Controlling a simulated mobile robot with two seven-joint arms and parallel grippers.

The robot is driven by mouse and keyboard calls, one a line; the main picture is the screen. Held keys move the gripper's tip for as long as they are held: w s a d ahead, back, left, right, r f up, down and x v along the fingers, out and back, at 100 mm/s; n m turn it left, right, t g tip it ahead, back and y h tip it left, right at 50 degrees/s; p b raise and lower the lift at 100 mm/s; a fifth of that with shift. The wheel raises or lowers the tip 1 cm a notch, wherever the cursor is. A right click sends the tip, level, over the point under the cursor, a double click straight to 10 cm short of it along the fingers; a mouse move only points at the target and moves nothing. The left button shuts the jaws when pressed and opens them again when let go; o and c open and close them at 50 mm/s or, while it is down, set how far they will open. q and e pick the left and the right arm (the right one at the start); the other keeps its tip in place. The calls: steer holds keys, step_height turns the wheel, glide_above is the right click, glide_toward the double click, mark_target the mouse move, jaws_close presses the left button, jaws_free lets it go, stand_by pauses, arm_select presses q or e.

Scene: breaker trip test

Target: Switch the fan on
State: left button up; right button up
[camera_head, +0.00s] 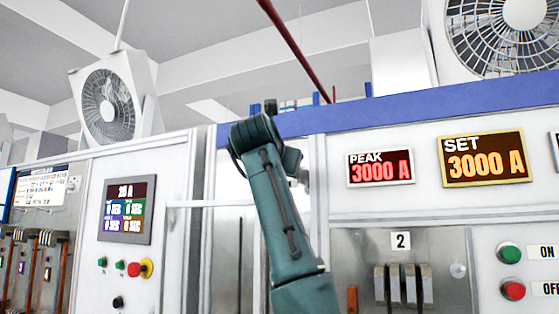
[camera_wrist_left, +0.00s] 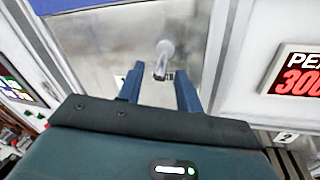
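One white box fan (camera_head: 108,103) stands on top of the left cabinet. A larger fan (camera_head: 510,30) is at the upper right, cut off by the picture edge. I cannot tell whether either turns. No switch in view is legibly marked for a fan. My left arm rises through the middle of the head view and hides its gripper there. In the left wrist view my left gripper (camera_wrist_left: 159,76) is open, its two blue fingers apart. A grey rod-like knob (camera_wrist_left: 164,58) on a metal panel appears between the fingertips; contact is unclear. My right gripper is not in view.
At right are a PEAK display (camera_head: 381,169), a SET display (camera_head: 486,159), a green ON button (camera_head: 510,253) and a red OFF button (camera_head: 513,290).

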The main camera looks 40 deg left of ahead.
arm_select(q)
steer(key=shift+x, duration=0.85)
steer(key=shift+c, duration=0.3)
jaws_close()
